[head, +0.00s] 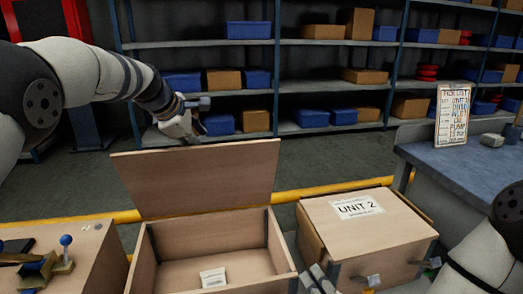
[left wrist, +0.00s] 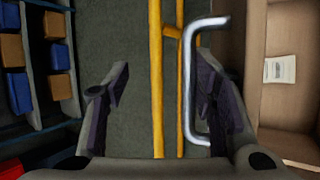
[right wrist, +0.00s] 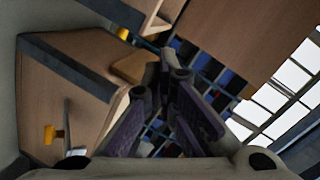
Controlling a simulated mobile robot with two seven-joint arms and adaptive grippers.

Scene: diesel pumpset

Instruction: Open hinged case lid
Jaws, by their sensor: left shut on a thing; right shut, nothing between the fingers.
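The left wooden case (head: 280,250) stands with its hinged lid (head: 205,175) raised steeply at the back; the inside is visible with a white label (head: 212,277). My left gripper (head: 190,112) is beyond the lid's top edge. In the left wrist view, a silver D-shaped handle (left wrist: 187,85) lies against the right finger of my left gripper (left wrist: 160,85), between its fingers, which look spread. The handle is not clear in the head view. My right gripper (head: 318,278) is shut and empty, low between the two cases; its fingers are together in the right wrist view (right wrist: 170,85).
A closed case marked UNIT 2 (head: 370,235) stands right of the open one, with metal latches at its front. A blue bench (head: 450,165) with a clipboard (head: 452,115) is at right. A yellow rail (head: 300,192) and shelves (head: 260,85) stand behind. A wooden box (head: 95,255) with parts is at left.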

